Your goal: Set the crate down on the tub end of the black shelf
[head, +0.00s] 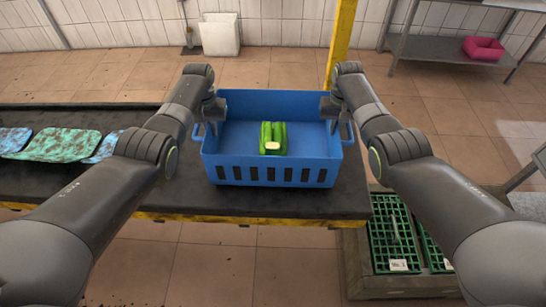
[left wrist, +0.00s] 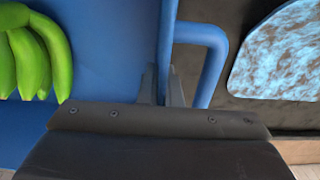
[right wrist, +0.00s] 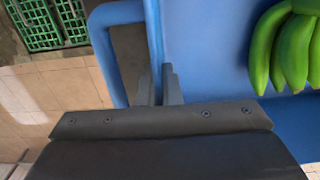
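The blue crate (head: 271,172) is at the right end of the black shelf (head: 190,197), with a bunch of green bananas (head: 273,138) inside it. Whether its base touches the shelf or is slightly above it, I cannot tell. My left gripper (head: 213,115) is at the crate's left side; in the left wrist view its fingers (left wrist: 162,88) straddle the side wall beside the handle (left wrist: 217,60). My right gripper (head: 333,113) is at the right side; in the right wrist view its fingers (right wrist: 157,88) straddle that wall by the other handle (right wrist: 100,40). Both look shut on the crate.
Mottled blue and green pads (head: 58,143) lie on the left part of the shelf. A yellow post (head: 340,40) stands behind. Green slatted trays (head: 388,235) are low at right. A pink tub (head: 483,48) sits on a metal rack; a white bin (head: 219,36) is by the wall.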

